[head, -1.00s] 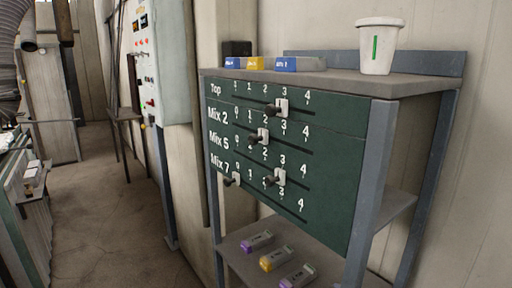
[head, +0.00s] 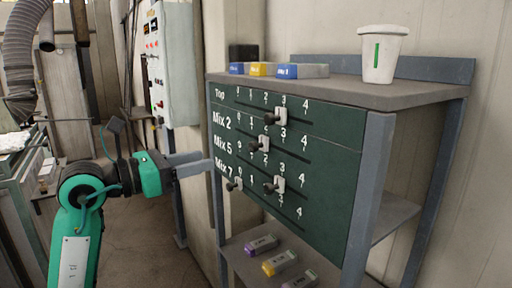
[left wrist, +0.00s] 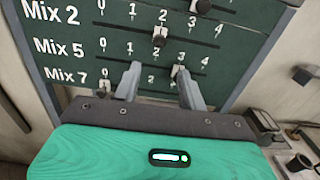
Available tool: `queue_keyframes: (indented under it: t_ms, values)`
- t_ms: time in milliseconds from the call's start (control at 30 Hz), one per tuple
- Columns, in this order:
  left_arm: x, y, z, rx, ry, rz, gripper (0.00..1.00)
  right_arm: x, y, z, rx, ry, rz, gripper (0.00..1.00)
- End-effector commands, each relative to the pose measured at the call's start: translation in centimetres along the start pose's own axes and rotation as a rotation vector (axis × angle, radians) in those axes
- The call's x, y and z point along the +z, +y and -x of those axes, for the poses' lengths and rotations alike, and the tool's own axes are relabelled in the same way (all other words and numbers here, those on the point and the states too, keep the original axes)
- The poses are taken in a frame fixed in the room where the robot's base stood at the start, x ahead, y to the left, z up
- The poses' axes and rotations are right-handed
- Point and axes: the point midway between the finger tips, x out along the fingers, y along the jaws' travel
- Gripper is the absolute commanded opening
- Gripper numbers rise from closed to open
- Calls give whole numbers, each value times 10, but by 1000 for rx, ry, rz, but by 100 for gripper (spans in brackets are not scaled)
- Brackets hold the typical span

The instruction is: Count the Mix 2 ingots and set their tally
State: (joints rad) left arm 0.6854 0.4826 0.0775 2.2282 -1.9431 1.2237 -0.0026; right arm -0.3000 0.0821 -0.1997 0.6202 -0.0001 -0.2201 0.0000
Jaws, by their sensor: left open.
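A dark green tally board (head: 330,196) has rows Top, Mix 2, Mix 5 and Mix 7, numbered 0 to 4. The Top slider (head: 281,116) is under 3. The Mix 2 slider (head: 263,144) is under 2; it also shows in the left wrist view (left wrist: 160,37). The Mix 5 slider (head: 278,184) is under 3, the Mix 7 slider (head: 236,184) under 0. Blue (head: 302,71) and yellow ingots lie on top; purple (head: 261,244) and yellow (head: 280,263) ones lie below. Their labels are too small to read surely. My left gripper (head: 205,161) is open and empty before the board's left side.
A white cup (head: 382,55) with a green stripe stands on the rack's top shelf (head: 400,88). A dark box (head: 243,53) is behind the ingots. A control cabinet (head: 175,65) stands to the left. The floor left of the rack is open.

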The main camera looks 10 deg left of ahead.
Motion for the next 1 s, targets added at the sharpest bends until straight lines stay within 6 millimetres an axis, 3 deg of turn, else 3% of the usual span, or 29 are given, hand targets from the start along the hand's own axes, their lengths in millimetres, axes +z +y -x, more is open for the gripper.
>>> queue_keyframes:
  t_ms: [233, 700, 1000]
  values:
    - [6, -1, -18, 9, 1, -14, 42, -1, -1, 12, -1, 0, 0, 36]
    - [6, -1, -110, 7, 3, -11, 42, -6, -3, 53, -4, 1, -1, 36]
    - [2, 0, -135, 9, 2, -14, 42, -6, -2, 62, -4, 1, -1, 36]
